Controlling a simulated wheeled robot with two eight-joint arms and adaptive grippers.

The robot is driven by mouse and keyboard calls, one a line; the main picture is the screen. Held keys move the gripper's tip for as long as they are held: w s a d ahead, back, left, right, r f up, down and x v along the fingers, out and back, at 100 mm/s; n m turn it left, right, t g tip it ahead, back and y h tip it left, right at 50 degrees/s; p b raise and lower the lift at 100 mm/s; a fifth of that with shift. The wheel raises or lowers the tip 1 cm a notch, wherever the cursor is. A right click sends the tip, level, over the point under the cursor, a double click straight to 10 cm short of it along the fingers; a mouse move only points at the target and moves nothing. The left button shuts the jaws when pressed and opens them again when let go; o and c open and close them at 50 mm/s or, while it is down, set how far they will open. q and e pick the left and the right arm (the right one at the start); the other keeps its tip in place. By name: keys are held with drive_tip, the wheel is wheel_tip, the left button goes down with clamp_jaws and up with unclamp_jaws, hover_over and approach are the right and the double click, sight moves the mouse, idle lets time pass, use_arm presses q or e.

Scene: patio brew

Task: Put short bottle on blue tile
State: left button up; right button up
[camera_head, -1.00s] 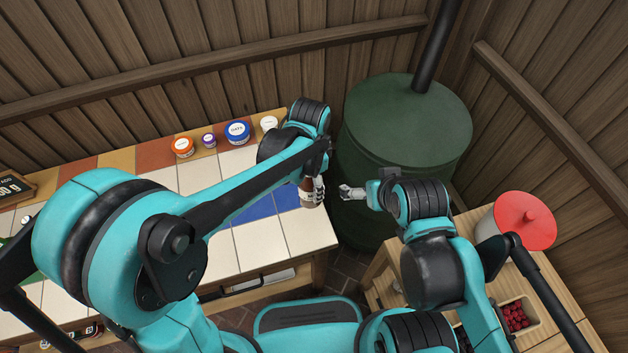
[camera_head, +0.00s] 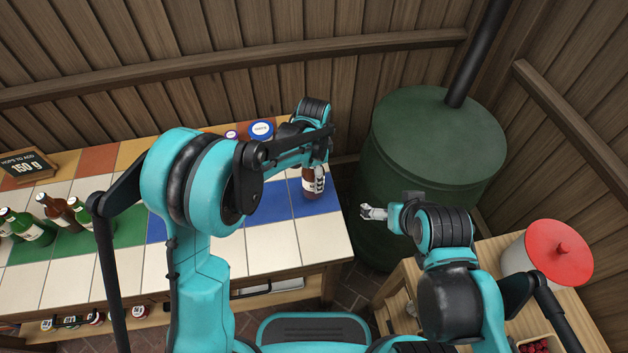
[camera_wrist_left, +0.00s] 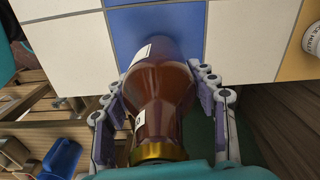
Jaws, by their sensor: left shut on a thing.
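The short bottle (camera_head: 310,184) is brown, with a gold cap that shows in the left wrist view. My left gripper (camera_head: 318,174) is shut around it and holds it upright at the right end of the tiled counter. In the left wrist view the bottle (camera_wrist_left: 160,95) lies between the two fingers, with a blue tile (camera_wrist_left: 135,30) beyond its base. In the head view the bottle is over the blue tiles (camera_head: 285,203). I cannot tell if its base touches the tile. My right gripper (camera_head: 372,213) is empty beside the green barrel; its finger gap is too small to judge.
Several bottles (camera_head: 30,228) stand at the counter's left, by green tiles (camera_head: 130,232). A sign (camera_head: 25,165) and a blue-lidded jar (camera_head: 261,130) are along the back. A green barrel (camera_head: 430,150) is right of the counter; a red-lidded pot (camera_head: 558,252) stands on a wooden table.

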use_arm(q)
drive_tip(key=shift+f, duration=0.8)
drive_tip(key=shift+r, duration=0.1)
drive_tip(key=o, duration=1.7)
drive_tip(key=shift+f, duration=0.2)
drive_tip(key=shift+r, duration=0.15)
